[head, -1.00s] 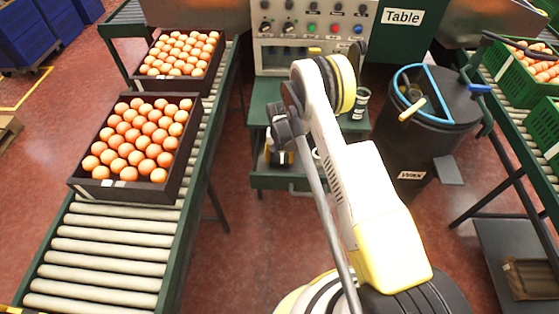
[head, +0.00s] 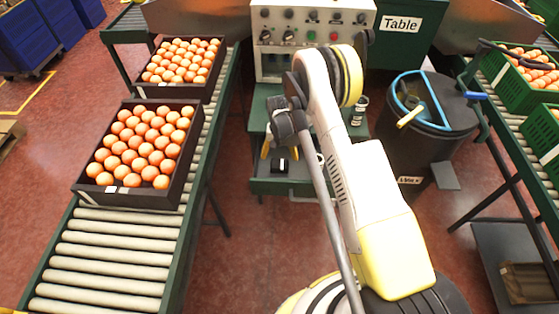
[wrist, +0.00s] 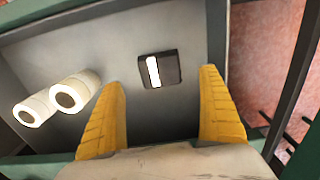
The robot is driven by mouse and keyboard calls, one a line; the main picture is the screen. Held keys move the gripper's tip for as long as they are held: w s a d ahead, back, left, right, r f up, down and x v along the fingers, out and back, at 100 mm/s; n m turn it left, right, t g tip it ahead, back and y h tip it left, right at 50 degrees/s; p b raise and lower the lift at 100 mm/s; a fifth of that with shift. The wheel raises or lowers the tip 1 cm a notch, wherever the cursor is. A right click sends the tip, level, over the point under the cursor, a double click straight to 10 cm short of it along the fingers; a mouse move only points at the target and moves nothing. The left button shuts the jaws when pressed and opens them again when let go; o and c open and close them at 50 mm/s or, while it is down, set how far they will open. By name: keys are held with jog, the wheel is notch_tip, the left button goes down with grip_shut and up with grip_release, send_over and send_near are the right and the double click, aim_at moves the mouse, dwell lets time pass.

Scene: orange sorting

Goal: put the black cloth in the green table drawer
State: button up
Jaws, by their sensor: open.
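My gripper (wrist: 163,77) is open, with its two yellow fingers wide apart in the wrist view. Past the fingertips, a small dark piece with a white stripe (wrist: 173,67) lies on the grey drawer floor (wrist: 200,35); it appears to be the folded black cloth. It is apart from both fingers. In the head view, the green table drawer (head: 262,187) is pulled out under the table, and the dark piece (head: 280,167) shows inside it. My arm partly hides the drawer and gripper there.
Two white rolls (wrist: 75,88) lie in the drawer, left of the dark piece. A roller conveyor with orange crates (head: 125,205) stands left of the table. A dark bin with a blue-rimmed lid (head: 440,95) stands to the right. Red floor is clear in front.

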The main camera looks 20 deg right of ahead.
notch_tip(320, 180, up, 6)
jog(key=p, duration=0.2)
notch_tip(320, 180, up, 18)
jog(key=f+t, duration=0.1)
jog(key=t, duration=0.1)
send_over(279, 164)
jog(key=s, duration=0.2)
jog(key=s+r+n+t, duration=0.1)
jog(key=s+r, duration=0.2)
jog(key=r, duration=0.3)
jog(key=s+r+n, duration=0.1)
jog(key=s+r, duration=0.3)
jog(key=r, duration=0.2)
jog(key=s+r+t, duration=0.2)
jog(key=s+r, duration=0.2)
jog(key=s, duration=0.6)
jog(key=s+d+r+n+t, duration=0.1)
jog(key=s+r+t, duration=0.1)
jog(key=s, duration=0.8)
jog(key=shift+s+d+r+n, duration=0.2)
jog(key=shift+r+n, duration=0.1)
jog(key=shift+r, duration=0.55)
